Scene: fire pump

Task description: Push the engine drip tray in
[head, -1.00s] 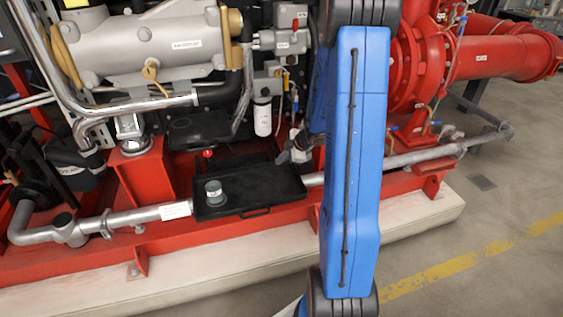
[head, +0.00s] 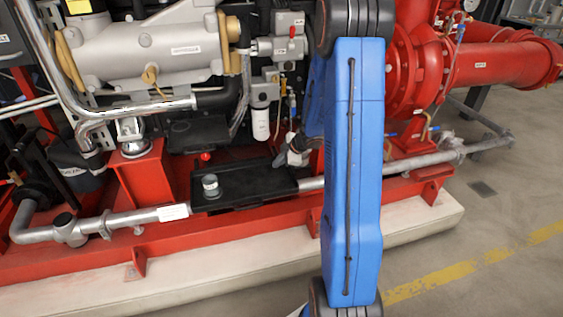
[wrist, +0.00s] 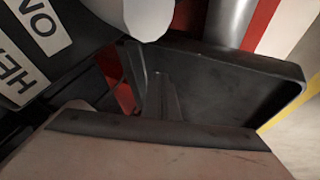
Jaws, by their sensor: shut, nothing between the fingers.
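The engine drip tray (head: 256,188) is a shallow black tray low on the red engine frame, in the middle of the head view. It sits at the height of the grey pipe, below the engine. My gripper (head: 283,158) is at the tray's right rear end, small and partly hidden by my blue arm. It is shut and holds nothing. In the wrist view the black tray (wrist: 235,85) fills the upper right, with its raised rim close by. I cannot tell whether my gripper touches it.
A short grey cylinder (head: 211,186) stands at the tray's left end. The grey pipe (head: 130,220) runs along both sides of it. A white filter (head: 260,124) hangs above. A red pump (head: 410,75) is at right. The floor (head: 500,230) at right is clear.

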